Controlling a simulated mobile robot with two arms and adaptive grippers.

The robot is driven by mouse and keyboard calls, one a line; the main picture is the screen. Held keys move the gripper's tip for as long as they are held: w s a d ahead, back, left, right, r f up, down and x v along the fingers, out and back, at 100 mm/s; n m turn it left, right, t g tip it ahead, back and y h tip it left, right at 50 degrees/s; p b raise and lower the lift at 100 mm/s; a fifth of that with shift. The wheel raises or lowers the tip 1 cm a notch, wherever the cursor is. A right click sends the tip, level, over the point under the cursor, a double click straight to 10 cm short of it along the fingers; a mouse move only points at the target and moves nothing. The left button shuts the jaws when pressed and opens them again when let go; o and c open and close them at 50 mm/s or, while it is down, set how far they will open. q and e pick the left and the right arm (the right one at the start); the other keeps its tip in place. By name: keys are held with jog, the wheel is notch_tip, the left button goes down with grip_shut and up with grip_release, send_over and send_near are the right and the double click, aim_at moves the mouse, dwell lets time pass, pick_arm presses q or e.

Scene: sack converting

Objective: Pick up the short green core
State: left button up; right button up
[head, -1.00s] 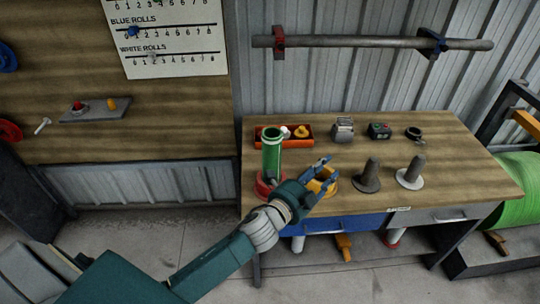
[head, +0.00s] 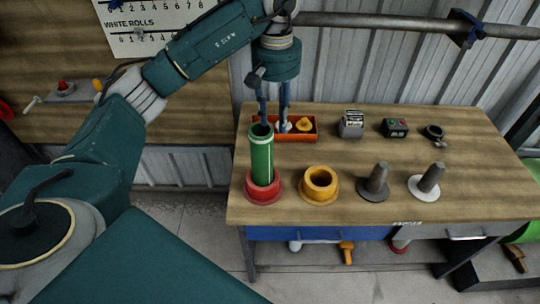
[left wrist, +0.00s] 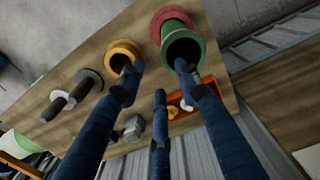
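The short green core (head: 262,160) is a hollow tube standing upright in a red flanged holder (head: 263,193) at the table's left front. In the left wrist view the green core (left wrist: 183,36) shows its dark open top, close to one fingertip. My left gripper (head: 273,118) points down from above, and its fingers appear just behind the core's top. It also shows in the left wrist view (left wrist: 157,75), with its blue fingers spread and nothing between them. The core hides part of a fingertip in the head view. My right gripper is in neither view.
A hollow yellow flanged holder (head: 319,185) stands right of the red one. An orange tray (head: 305,137) lies behind the core. The table (head: 460,200) is clear at the right.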

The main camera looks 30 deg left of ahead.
aim_at(262, 162)
pick_arm(q)
notch_tip(262, 162, down, 12)
jog(key=p, duration=0.2)
jog(key=shift+s+a+p, duration=0.15)
jog(key=shift+a+p, duration=0.1)
jog(key=shift+p, duration=0.15)
jog(key=c, duration=0.8)
grip_shut()
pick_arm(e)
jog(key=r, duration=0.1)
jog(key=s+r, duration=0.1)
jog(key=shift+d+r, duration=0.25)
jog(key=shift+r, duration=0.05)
pick_arm(q)
jog(key=shift+r, duration=0.1)
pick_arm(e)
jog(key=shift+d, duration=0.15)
